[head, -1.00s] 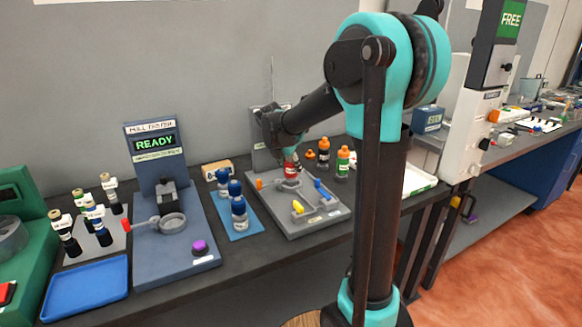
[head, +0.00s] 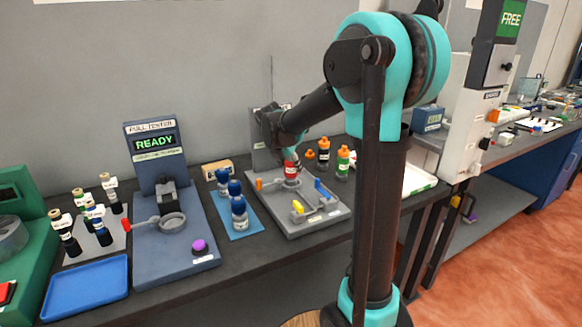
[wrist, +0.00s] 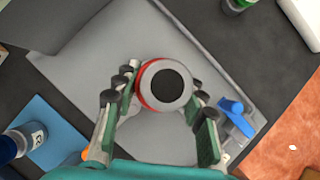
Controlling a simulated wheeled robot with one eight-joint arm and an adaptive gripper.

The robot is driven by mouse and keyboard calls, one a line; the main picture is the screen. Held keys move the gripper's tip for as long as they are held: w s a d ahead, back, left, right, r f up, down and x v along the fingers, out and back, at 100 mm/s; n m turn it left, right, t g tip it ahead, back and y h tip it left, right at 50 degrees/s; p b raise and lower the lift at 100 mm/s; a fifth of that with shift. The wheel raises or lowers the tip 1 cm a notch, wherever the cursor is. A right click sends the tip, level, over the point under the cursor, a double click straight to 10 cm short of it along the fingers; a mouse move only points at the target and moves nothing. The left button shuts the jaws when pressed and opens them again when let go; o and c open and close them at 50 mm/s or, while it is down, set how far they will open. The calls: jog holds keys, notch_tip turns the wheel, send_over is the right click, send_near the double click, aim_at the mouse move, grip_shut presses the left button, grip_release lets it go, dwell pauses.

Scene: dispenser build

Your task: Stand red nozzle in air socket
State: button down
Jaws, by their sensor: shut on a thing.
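The red nozzle (head: 291,170) is between the fingers of my gripper (head: 292,163), over the back part of the grey fixture board (head: 285,223). In the wrist view the nozzle (wrist: 165,86) is seen end-on, with a red side, a pale ring and a dark centre. The fingers of my gripper (wrist: 157,118) are shut on it from both sides. The nozzle looks about upright. Its lower end and whatever is directly below it are hidden, so I cannot tell whether it touches a socket.
The board carries an orange peg (head: 259,184), a yellow part (head: 298,207) and a blue lever (head: 322,188). Blue bottles (head: 239,214) stand on a blue mat to the left. Orange-capped bottles (head: 343,162) stand behind right. A grey panel (head: 262,150) rises behind the board.

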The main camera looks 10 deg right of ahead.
jog(key=shift+f, duration=0.55)
jog(key=c, duration=1.2)
grip_release()
jog(key=shift+r, duration=0.1)
jog(key=shift+v, duration=5.45)
